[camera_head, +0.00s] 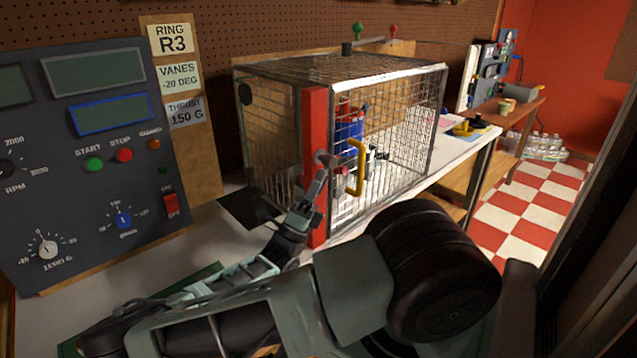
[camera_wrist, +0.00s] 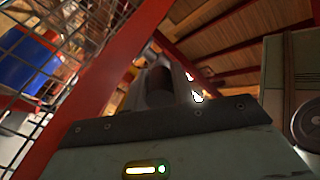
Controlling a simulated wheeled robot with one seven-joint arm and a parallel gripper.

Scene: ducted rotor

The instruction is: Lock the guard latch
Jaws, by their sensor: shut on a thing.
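The guard is a wire-mesh cage (camera_head: 400,130) with a red post (camera_head: 314,110) at its front corner. The guard latch (camera_head: 325,160), a small grey piece with a reddish end, sits on this post. A yellow door handle (camera_head: 357,170) is just right of it. My gripper (camera_head: 319,182) reaches up to the latch from below and is shut on it; the fingertips are small and partly hidden. In the wrist view, my gripper (camera_wrist: 163,85) is close beside the red post (camera_wrist: 95,110), and the latch cannot be made out. The mesh door looks closed against the post.
A control panel (camera_head: 85,240) with START, STOP and GUARD marks stands at the left. A blue cylinder (camera_head: 350,125) is inside the cage. A bench (camera_head: 455,150) runs back to the right. The checkered floor (camera_head: 515,215) is open at the right.

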